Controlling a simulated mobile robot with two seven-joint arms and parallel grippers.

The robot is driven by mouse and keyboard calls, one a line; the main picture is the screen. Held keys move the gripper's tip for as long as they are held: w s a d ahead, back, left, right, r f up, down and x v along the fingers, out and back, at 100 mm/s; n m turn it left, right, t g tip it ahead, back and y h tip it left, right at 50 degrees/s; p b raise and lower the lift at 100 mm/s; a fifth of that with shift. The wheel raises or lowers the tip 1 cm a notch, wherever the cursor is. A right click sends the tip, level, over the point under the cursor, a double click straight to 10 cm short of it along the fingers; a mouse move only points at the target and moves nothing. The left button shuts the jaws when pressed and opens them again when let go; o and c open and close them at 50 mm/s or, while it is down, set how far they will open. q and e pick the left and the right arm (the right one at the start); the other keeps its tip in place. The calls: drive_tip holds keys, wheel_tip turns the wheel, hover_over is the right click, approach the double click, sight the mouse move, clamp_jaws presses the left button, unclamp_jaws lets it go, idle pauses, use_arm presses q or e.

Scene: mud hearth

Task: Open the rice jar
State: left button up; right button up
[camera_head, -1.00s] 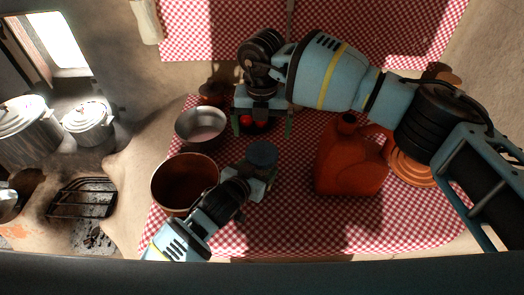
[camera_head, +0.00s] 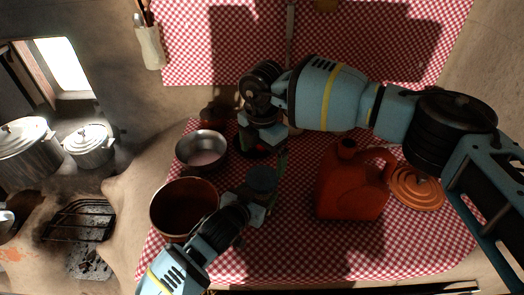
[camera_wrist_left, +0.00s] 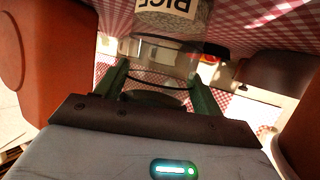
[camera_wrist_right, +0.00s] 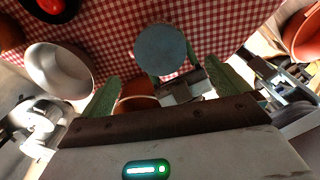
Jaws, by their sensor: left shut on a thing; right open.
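The rice jar (camera_wrist_left: 165,62) is clear glass with a RICE label, seen upside down in the left wrist view. Its round grey-blue lid (camera_head: 262,179) is on top in the head view and also shows in the right wrist view (camera_wrist_right: 160,48). My left gripper (camera_head: 257,207) is shut on the jar, with one finger on each side of it. My right gripper (camera_head: 263,152) is open and empty, just behind the jar in the head view. In the right wrist view the lid lies ahead, between the lines of its fingers, apart from them.
A brown pot (camera_head: 185,208) and a metal bowl (camera_head: 202,150) stand left of the jar. A red-orange jug (camera_head: 350,185) stands to the right, beside an orange lid (camera_head: 417,187).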

sight(262, 177)
wheel_tip(262, 177, down, 7)
drive_tip(key=shift+f, duration=0.2)
idle(0.4)
drive_tip(key=c, duration=1)
drive_tip(key=shift+o, duration=0.2)
drive_tip(key=n, duration=1.3)
drive_tip(key=shift+n, duration=0.3)
drive_tip(key=o, duration=1)
drive_tip(key=shift+r, duration=0.1)
drive_tip(key=shift+c, duration=0.2)
